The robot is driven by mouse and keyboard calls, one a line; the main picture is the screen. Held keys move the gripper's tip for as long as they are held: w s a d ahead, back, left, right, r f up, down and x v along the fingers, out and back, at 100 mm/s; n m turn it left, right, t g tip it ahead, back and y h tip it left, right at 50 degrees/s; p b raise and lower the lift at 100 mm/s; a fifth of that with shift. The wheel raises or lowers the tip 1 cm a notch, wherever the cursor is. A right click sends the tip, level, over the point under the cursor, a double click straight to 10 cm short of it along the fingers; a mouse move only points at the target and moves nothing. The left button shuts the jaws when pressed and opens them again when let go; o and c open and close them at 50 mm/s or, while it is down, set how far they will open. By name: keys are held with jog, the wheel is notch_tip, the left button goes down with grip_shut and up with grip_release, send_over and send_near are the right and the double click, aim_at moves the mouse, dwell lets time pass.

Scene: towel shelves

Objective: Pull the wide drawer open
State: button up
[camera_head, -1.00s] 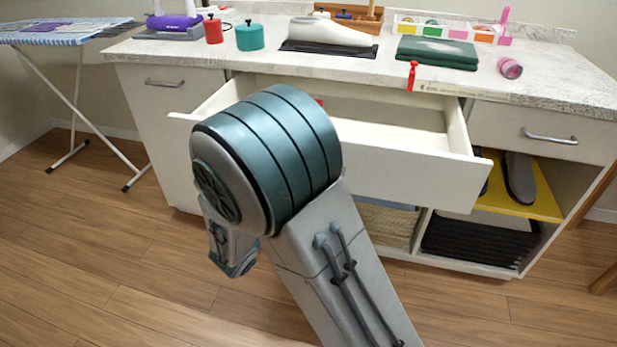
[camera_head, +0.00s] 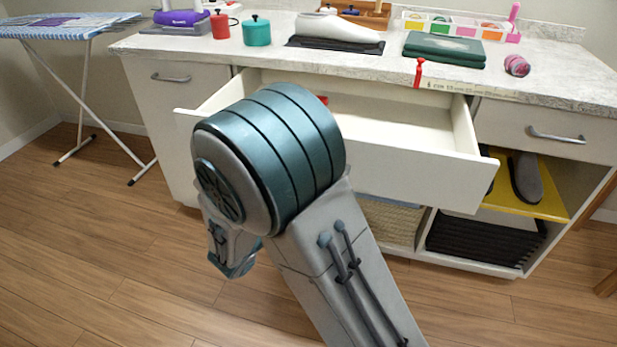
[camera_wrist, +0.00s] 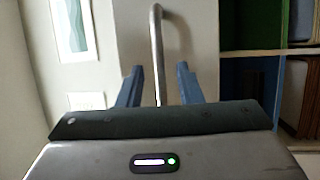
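The wide drawer (camera_head: 415,170) is pulled well out below the middle of the counter, and its inside shows. Its front is partly hidden behind my arm in the head view. A grey metal handle bar (camera_wrist: 157,50) runs between the fingers of my gripper (camera_wrist: 158,85) in the wrist view. The fingers are apart, with a gap on each side of the bar.
A small red thing (camera_head: 323,99) lies in the drawer. The counter (camera_head: 385,65) holds pots, a green folded stack (camera_head: 444,48) and a color tray. An ironing board (camera_head: 65,27) stands at left. An open shelf (camera_head: 520,213) is below right. The wooden floor in front is clear.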

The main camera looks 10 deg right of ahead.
jog(key=v, duration=1.2)
jog(key=shift+s+a+p, duration=0.2)
jog(key=shift+s+p, duration=0.1)
jog(key=shift+p, duration=0.05)
jog(key=s+d+r+m+g+y+p, duration=0.35)
jog(key=d+r+g+p, duration=0.3)
jog(key=d, duration=0.25)
jog(key=s+d+r+m+g+y+p, duration=0.2)
jog(key=s+d+r+g+p, duration=0.2)
jog(key=d+r+g+p, duration=0.35)
notch_tip(320, 180, up, 12)
jog(key=s+d+m+t+y+p, duration=0.1)
jog(key=m+t+y+p, duration=0.1)
jog(key=y+p, duration=0.7)
jog(key=shift+s+f+t, duration=0.2)
jog(key=shift+s+t, duration=0.2)
jog(key=shift+t, duration=0.2)
